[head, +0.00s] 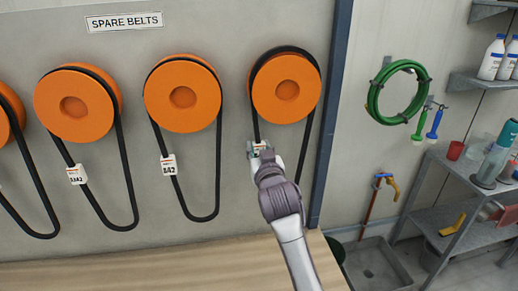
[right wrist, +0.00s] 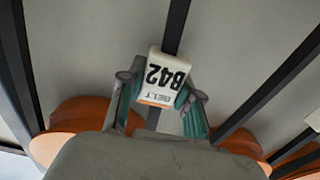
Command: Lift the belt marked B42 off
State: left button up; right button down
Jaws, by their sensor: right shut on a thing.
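The belt marked B42 (head: 305,142) is a black loop hanging over the rightmost orange drum (head: 286,88) in the head view. Its white tag (right wrist: 165,75) reads "BELT B42" upside down in the right wrist view. My right gripper (head: 259,151) is at the left strand of this loop, below the drum. In the right wrist view its fingers (right wrist: 161,106) close on the belt at the tag, one finger on each side. The loop is still around the drum. My left gripper is not in view.
Other belts hang on orange drums to the left; the nearest (head: 217,160) has a white tag (head: 169,165) with hard-to-read lettering. A blue post (head: 333,110) stands right of the held belt. A wooden surface (head: 150,265) lies below. A green hose (head: 373,100) hangs right.

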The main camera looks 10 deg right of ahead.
jog(key=shift+s, duration=0.15)
dwell(0.6)
jog(key=shift+s+p, duration=1)
jog(key=shift+s, duration=1.25)
jog(key=s+r+p, duration=0.1)
jog(key=s+p, duration=0.3)
jog(key=s, duration=0.8)
dwell(1.6)
jog(key=shift+s, duration=0.1)
dwell(0.6)
